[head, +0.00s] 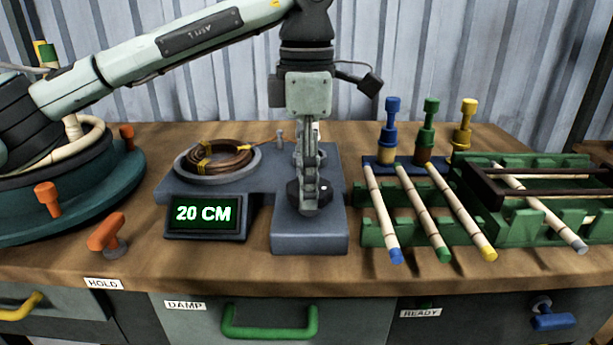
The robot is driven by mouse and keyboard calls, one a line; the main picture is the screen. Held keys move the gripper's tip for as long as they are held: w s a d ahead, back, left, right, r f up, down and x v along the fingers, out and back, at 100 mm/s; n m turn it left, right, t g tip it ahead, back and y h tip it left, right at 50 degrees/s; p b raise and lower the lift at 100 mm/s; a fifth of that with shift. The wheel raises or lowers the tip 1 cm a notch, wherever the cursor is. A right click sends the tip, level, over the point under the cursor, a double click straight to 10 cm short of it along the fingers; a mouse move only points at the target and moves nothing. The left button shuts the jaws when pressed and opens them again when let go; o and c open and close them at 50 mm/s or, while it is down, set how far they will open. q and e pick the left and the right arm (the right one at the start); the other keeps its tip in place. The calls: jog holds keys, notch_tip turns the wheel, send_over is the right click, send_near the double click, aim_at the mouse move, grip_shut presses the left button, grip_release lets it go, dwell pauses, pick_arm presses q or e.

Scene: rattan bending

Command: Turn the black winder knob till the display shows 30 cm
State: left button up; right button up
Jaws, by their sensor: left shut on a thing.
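The winder (262,207) is a blue-grey block on the wooden bench, with a coil of brown cord (217,157) on its round plate. Its display (205,215) reads "20 CM" in green. The black knob (302,206) sits on the right-hand block of the winder, partly hidden by my gripper. My left gripper (309,192) comes down from above and is shut on the black knob. My right gripper is not in view.
Several rattan rods with coloured tips (430,212) lie on green racks to the right, with coloured pegs (428,125) behind. A round blue-green base (125,196) and an orange handle (106,232) stand at the left. Labelled drawers (350,318) are along the front.

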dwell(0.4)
pick_arm(q)
jog(key=o, duration=1.2)
jog(key=shift+m, duration=0.3)
jog(key=shift+c, duration=0.2)
notch_tip(320, 180, up, 12)
